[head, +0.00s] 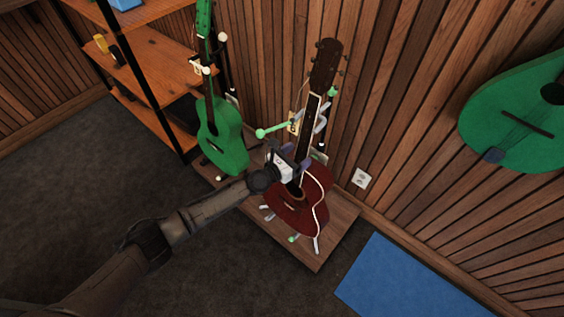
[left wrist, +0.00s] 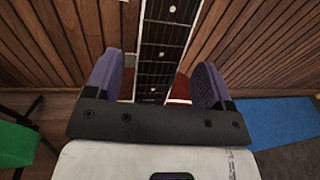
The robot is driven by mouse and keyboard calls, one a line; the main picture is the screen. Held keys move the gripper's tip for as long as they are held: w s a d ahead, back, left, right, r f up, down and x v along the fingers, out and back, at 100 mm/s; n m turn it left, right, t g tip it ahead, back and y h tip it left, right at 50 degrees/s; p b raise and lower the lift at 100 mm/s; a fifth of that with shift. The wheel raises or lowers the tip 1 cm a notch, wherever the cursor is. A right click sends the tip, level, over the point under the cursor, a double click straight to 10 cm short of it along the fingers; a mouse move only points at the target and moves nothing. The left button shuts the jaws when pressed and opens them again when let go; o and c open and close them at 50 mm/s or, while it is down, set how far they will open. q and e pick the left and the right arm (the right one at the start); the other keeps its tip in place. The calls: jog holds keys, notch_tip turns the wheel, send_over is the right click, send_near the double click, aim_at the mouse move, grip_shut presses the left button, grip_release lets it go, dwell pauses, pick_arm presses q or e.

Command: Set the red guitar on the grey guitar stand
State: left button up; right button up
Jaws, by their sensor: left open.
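The red guitar (head: 305,205) stands nearly upright, leaning slightly, at the grey guitar stand (head: 322,120) on a low wooden platform. The stand's upper arms show beside the neck and its feet show below the body; the body hides most of the rest. My left gripper (head: 293,165) is at the lower neck, just above the body. In the left wrist view, the open fingers of my left gripper (left wrist: 157,78) lie on either side of the guitar neck (left wrist: 162,45), with gaps on both sides. My right gripper is not in view.
A green guitar (head: 222,140) stands to the left on the same platform (head: 335,225). A wooden shelf (head: 150,70) is at the upper left. Another green instrument (head: 520,115) hangs on the wall at right. A blue mat (head: 405,280) lies on the floor; the grey floor in front is clear.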

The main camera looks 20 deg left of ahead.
pick_arm(q)
jog(key=p+v, duration=0.3)
jog(key=v, duration=1)
jog(key=shift+r, duration=0.25)
